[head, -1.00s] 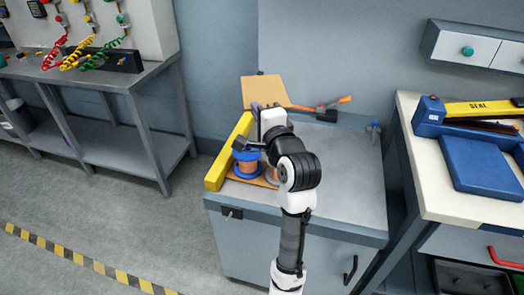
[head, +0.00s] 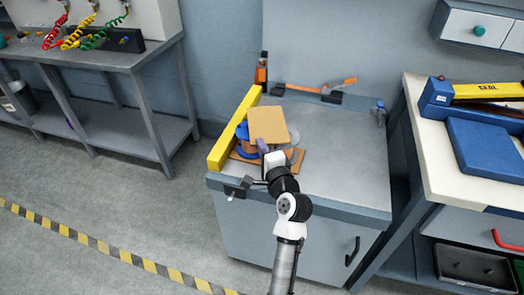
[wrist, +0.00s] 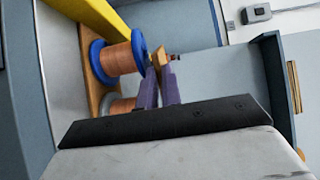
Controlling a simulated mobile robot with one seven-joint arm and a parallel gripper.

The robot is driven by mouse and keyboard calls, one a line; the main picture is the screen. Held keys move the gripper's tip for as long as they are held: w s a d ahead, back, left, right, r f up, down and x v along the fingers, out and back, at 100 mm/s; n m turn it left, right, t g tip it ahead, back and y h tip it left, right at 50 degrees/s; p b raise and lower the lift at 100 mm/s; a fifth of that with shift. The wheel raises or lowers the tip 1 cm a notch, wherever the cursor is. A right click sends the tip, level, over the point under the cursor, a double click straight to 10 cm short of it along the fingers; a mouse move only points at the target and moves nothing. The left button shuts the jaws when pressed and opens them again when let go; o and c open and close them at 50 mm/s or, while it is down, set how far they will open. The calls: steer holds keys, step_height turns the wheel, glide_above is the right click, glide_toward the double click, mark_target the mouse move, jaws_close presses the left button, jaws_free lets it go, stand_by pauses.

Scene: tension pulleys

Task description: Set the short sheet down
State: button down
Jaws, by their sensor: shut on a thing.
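The short sheet is a tan, squarish board (head: 268,124), tilted with its broad face toward the head camera. My gripper (head: 262,145) is shut on its near edge with purple fingers. In the wrist view the gripper (wrist: 160,68) shows with a small tan piece of the sheet (wrist: 158,56) at the fingertips. The sheet overlaps a blue-flanged copper spool (head: 242,131) and a grey-flanged spool (head: 295,139) in the head view; whether it touches them I cannot tell. A lower tan board (head: 299,165) lies under the spools, partly hidden.
A yellow bar (head: 233,130) runs along the bench's left edge. An orange-handled tool (head: 337,85) lies at the back. The right half of the bench top (head: 345,150) is clear. A blue sealer (head: 470,105) stands on the right-hand table.

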steer(key=shift+f, duration=0.45)
steer(key=shift+f, duration=0.1)
steer(key=shift+f+b, duration=0.4)
steer(key=shift+f, duration=0.15)
steer(key=c, duration=1.6)
jaws_free()
steer(key=shift+r, duration=0.15)
steer(key=shift+r+b+v, duration=0.15)
steer(key=shift+b+v, duration=0.15)
steer(key=shift+v, duration=1.7)
steer(key=shift+r+b+v, duration=0.15)
steer(key=shift+b+v, duration=0.1)
steer(key=shift+v, duration=1.75)
steer(key=shift+r+b+v, duration=0.2)
steer(key=shift+b+v, duration=0.1)
steer(key=shift+v, duration=1.7)
